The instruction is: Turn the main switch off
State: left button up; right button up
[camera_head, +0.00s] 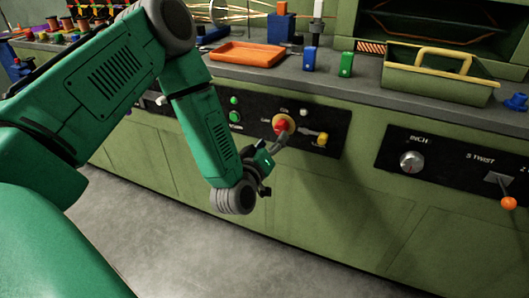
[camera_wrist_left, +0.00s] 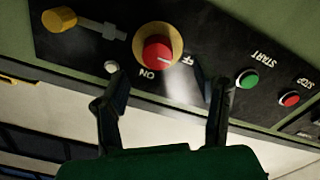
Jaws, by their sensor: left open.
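The main switch is a red rotary knob (camera_head: 282,126) on a yellow round plate, set in the black panel on the green cabinet front. In the left wrist view the red knob (camera_wrist_left: 158,52) appears upside down, with ON lettering and partly covered lettering ending in FF beside it. A pale mark shows on its face. My left gripper (camera_head: 277,148) is just in front of and below the switch. In the left wrist view its two fingers (camera_wrist_left: 160,78) are spread wide, one to each side of the knob, with nothing between them. Contact with the knob is not visible. My right gripper is out of view.
A yellow knob on a lever (camera_wrist_left: 60,19) sits beside the switch, and green (camera_wrist_left: 247,79) and red (camera_wrist_left: 289,99) buttons on the other side. The counter above holds an orange tray (camera_head: 245,53) and a green tote (camera_head: 440,85). An orange-tipped lever (camera_head: 508,202) protrudes at right.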

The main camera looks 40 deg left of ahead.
pick_arm(q)
jog(key=v, duration=0.6)
jog(key=shift+s+f, duration=0.1)
dwell(0.3)
